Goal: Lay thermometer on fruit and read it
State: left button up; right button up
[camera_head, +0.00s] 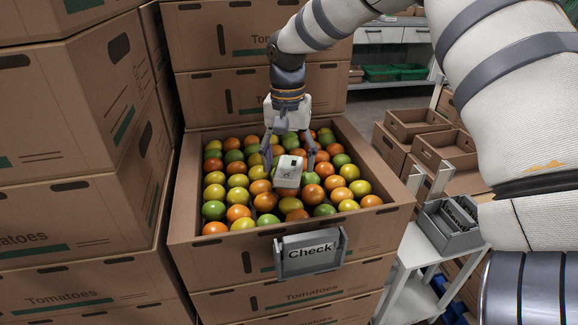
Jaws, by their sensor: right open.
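The thermometer (288,173), a small white box with a dark display, lies on the fruit in the open top crate (185,215). The tomatoes (240,196) are green, yellow and orange and fill the crate. My right gripper (289,160) points down over the thermometer with its fingers spread, one on each side. It is open; whether a finger touches the thermometer I cannot tell. The display is too small to read. My left gripper is not in view.
A grey holder with a "Check" card (310,251) hangs on the crate's front. Stacked tomato cartons (70,200) stand close on the left and behind. A white stand (420,262) with a grey box (450,226) is at the right. Empty cartons (445,150) lie beyond.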

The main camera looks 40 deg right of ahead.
aim_at(288, 166)
notch_tip(288, 166, up, 10)
jog(key=shift+r, duration=0.15)
jog(key=shift+w, duration=0.1)
